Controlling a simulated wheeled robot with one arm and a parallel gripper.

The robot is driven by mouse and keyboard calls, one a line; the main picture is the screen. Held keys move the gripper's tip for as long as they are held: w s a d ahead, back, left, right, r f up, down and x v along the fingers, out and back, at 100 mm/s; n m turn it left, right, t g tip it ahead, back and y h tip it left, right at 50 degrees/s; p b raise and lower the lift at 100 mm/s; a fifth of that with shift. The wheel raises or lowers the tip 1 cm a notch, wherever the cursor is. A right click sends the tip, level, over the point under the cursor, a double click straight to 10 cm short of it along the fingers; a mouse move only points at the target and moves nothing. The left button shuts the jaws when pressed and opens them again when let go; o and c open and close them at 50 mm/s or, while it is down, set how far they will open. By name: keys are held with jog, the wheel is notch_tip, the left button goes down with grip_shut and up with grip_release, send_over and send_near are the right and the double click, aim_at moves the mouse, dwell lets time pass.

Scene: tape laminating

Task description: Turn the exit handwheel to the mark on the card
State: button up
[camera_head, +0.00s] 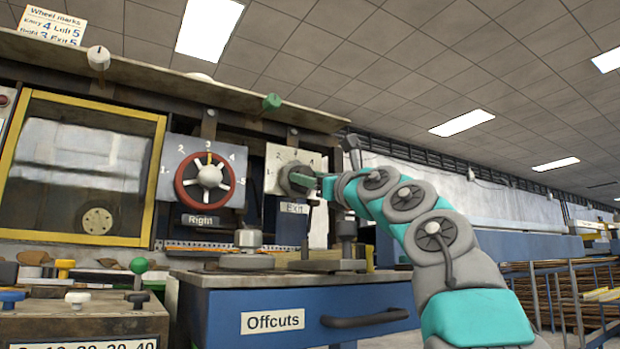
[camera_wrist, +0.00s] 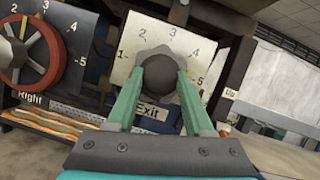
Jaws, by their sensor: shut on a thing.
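The card (camera_head: 50,25) at top left reads "Wheel marks", with Entry 4, Left 5, Right 3 and Exit 5. The exit dial plate (camera_head: 282,156) is pale, with marks numbered up to 5 and an "Exit" label (camera_head: 294,208) below. It also shows in the wrist view (camera_wrist: 128,65), its marks fanned around the wheel. My gripper (camera_head: 314,184) reaches in from the right. In the wrist view my gripper (camera_wrist: 165,82) has its green fingers on both sides of the dark grey exit handwheel (camera_wrist: 160,75), shut on it.
The red Right handwheel (camera_head: 209,176) is left of the exit plate. A blue Offcuts drawer (camera_head: 310,318) with a dark handle sits below. Metal weights or clamps (camera_head: 247,250) stand on the ledge. A wooden shelf edge (camera_head: 180,82) overhangs the dials.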

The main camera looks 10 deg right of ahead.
grip_shut()
jog(key=shift+a+m+t+h+p, duration=0.1)
jog(key=shift+m+t+h+p, duration=0.3)
jog(key=shift+m, duration=0.6)
jog(key=shift+m+t+h+p, duration=0.1)
jog(key=shift+m+h+p, duration=0.3)
jog(key=shift+m+h, duration=0.45)
jog(key=shift+m, duration=0.25)
jog(key=o, duration=1.3)
grip_release()
jog(key=shift+s+f, duration=0.1)
jog(key=shift+s, duration=0.05)
